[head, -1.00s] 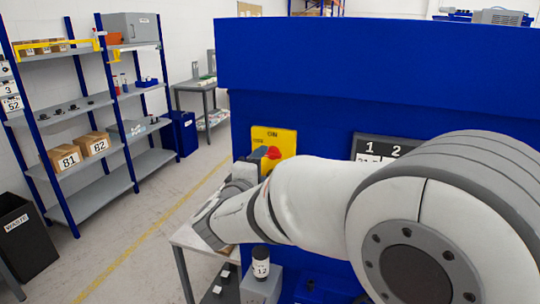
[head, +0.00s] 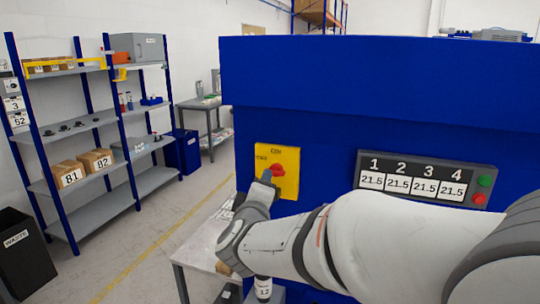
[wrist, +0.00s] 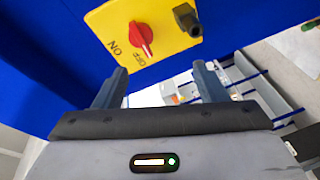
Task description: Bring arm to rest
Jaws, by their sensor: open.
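My gripper (head: 262,186) is in front of the blue machine, beside the yellow switch plate (head: 290,158). In the wrist view my gripper (wrist: 160,74) has its two fingers apart with nothing between them. The red rotary knob (head: 278,170) is partly behind the gripper in the head view. In the wrist view the knob (wrist: 142,38) shows whole, just beyond the fingers, with ON and OFF marks beside it. A gap shows between the fingers and the knob. My arm stretches across the lower right of the head view.
The blue machine (head: 370,80) fills the right side. Its display panel (head: 425,180) reads 21.5 in each field. A container labelled 12 (head: 263,288) stands below my arm. Shelves (head: 90,130), a waste bin (head: 22,250) and open floor lie left.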

